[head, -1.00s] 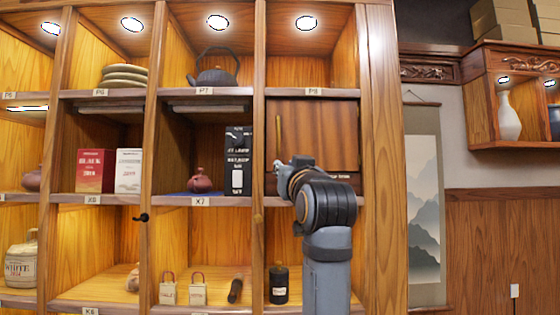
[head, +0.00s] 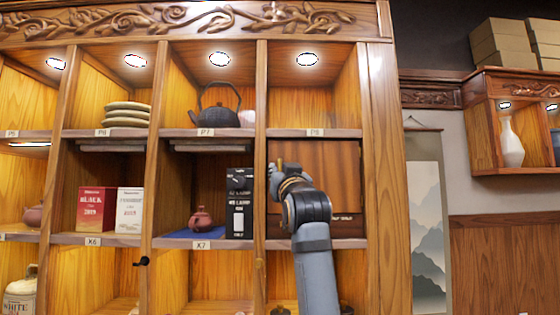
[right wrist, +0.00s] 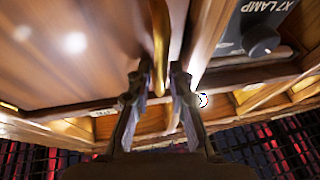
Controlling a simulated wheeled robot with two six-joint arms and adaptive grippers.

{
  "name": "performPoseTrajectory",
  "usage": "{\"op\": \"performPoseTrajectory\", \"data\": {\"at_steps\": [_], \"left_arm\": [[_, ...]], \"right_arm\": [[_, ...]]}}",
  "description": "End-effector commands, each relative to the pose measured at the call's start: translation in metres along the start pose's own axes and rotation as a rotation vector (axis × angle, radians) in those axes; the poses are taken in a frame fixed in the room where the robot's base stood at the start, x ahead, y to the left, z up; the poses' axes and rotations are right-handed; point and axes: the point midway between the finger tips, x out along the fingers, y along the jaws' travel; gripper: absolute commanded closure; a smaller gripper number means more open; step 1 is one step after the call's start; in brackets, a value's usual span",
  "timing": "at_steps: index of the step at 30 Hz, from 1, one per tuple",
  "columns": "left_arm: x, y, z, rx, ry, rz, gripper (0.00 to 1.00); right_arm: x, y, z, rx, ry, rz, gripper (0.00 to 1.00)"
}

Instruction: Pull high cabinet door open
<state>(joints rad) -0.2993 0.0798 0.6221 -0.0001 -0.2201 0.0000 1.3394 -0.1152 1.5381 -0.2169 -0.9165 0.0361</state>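The high cabinet door (head: 330,185) is a brown wooden panel below the P8 shelf in the head view. It looks closed. Its thin gold vertical handle (right wrist: 160,45) shows in the right wrist view; in the head view my gripper covers most of it. My right gripper (head: 275,180) is at the door's left side. In the right wrist view my right gripper's fingers (right wrist: 158,82) are apart, with the handle running down toward the gap between them. I cannot tell whether they touch it. My left gripper is out of view.
Left of the door, a black box (head: 239,205) and a red teapot (head: 201,218) stand on the X7 shelf. A dark kettle (head: 215,110) stands above. A wooden post (head: 370,150) borders the door on the right, with a hanging scroll (head: 425,220) beyond.

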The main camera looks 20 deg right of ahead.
Motion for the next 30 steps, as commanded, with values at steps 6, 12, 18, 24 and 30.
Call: {"op": "performPoseTrajectory", "data": {"at_steps": [6,12,18,24,30], "left_arm": [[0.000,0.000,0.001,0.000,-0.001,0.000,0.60],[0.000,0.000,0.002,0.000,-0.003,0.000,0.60],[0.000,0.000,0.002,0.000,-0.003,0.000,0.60],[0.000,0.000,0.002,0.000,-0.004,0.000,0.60],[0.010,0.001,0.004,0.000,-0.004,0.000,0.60]], "right_arm": [[0.001,0.000,0.001,0.000,0.001,0.000,0.80],[0.001,0.000,0.001,0.000,0.001,0.000,1.00],[0.001,0.000,0.000,0.000,0.001,0.000,1.00],[0.001,0.000,0.000,0.000,0.001,0.000,1.00],[-0.012,0.007,-0.003,0.005,0.004,-0.013,1.00]]}}
